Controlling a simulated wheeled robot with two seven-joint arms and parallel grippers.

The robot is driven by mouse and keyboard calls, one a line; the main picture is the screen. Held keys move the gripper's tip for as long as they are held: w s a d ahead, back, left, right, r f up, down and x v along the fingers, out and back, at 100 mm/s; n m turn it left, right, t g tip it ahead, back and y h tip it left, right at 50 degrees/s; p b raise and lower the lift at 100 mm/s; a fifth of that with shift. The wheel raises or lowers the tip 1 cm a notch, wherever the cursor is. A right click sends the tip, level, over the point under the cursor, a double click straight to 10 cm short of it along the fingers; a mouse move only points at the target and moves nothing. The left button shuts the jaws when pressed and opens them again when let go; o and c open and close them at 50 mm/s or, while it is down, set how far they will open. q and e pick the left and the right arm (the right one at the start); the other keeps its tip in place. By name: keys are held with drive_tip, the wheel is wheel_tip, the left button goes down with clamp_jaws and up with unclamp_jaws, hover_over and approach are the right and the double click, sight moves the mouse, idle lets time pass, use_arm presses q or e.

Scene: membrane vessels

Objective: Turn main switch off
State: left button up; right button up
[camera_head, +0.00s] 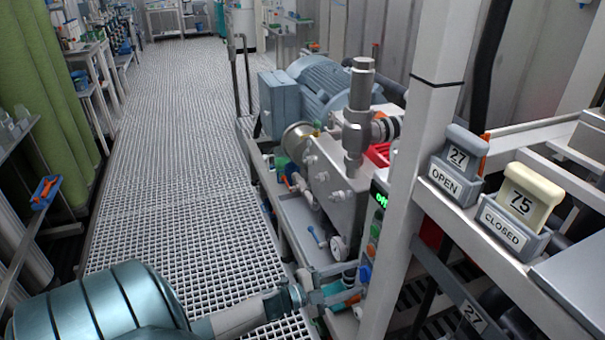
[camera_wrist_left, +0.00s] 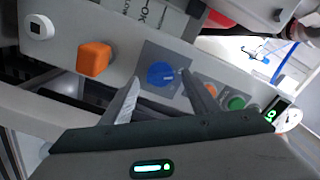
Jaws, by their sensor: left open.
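The main switch looks to be a blue round knob (camera_wrist_left: 162,74) on a square grey plate in the left wrist view. In the head view it shows as a small blue spot (camera_head: 365,272) on the panel side of the machine frame. My left gripper (camera_head: 352,283) reaches in from the lower left, close to the knob. In the left wrist view the open fingers (camera_wrist_left: 160,80) point at the plate, one on each side of the knob. I cannot tell whether they touch it. My right gripper is not in view.
An orange block (camera_wrist_left: 94,59) and a white knob (camera_wrist_left: 39,27) sit left of the switch. A green button (camera_wrist_left: 236,103) and a lit display (camera_wrist_left: 277,112) sit right of it. A white post (camera_head: 405,190) stands beside the panel. The grated floor (camera_head: 170,140) is clear.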

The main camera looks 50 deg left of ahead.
use_arm(q)
drive_tip(key=b+v, duration=0.1)
drive_tip(key=v, duration=1.4)
drive_tip(key=shift+s+a+b, duration=0.15)
drive_tip(key=shift+s+b, duration=0.05)
drive_tip(key=shift+b, duration=0.15)
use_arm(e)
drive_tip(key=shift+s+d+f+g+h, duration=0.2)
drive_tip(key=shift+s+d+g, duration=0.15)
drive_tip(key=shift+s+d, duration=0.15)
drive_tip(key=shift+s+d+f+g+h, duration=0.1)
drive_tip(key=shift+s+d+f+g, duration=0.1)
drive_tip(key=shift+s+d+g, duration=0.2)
use_arm(q)
drive_tip(key=shift+f, duration=0.1)
